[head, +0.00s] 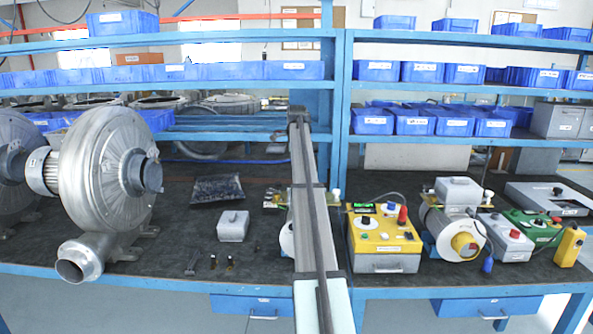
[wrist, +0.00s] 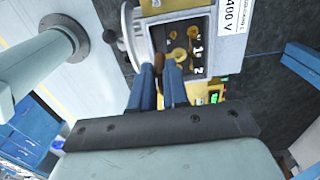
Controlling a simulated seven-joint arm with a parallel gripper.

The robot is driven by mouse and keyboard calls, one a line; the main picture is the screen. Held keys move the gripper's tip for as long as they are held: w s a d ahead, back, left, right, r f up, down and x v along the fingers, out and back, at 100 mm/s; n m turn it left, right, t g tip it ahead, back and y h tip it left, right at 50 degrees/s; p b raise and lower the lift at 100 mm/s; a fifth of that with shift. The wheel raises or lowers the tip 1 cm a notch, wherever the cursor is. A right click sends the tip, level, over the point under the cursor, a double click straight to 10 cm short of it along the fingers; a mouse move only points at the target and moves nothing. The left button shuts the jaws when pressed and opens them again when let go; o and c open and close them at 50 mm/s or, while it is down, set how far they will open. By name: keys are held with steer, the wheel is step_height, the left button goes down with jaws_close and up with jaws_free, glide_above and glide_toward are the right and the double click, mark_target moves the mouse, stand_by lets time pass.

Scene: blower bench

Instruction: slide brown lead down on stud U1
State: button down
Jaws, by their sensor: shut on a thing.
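My gripper (wrist: 158,68) points into an open terminal box (wrist: 230,47) in the wrist view. Its two blue fingers are shut on the brown lead (wrist: 158,61), of which a small brown piece shows between the tips. Several brass studs (wrist: 178,54) stand on the dark board inside the box, just beyond and right of the fingertips. The stud marks are only partly readable, so I cannot tell which is U1 or whether the lead is around a stud. In the head view my arm hides the gripper and most of the motor (head: 287,238).
A yellow tester (head: 384,240) stands just right of my arm, with another motor (head: 455,236) beyond it. A grey cover (head: 233,226) and small brass-coloured parts (head: 231,263) lie left. A large blower (head: 105,175) stands farther left. Some bench (head: 180,235) is clear between.

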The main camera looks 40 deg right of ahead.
steer(key=shift+f, duration=1.65)
steer(key=shift+f, duration=0.1)
steer(key=shift+f, duration=1)
steer(key=shift+f, duration=1.45)
stand_by(1.2)
steer(key=c, duration=1.1)
jaws_free()
steer(key=shift+o, duration=0.2)
step_height(320, 180, up, 14)
steer(key=shift+f, duration=0.1)
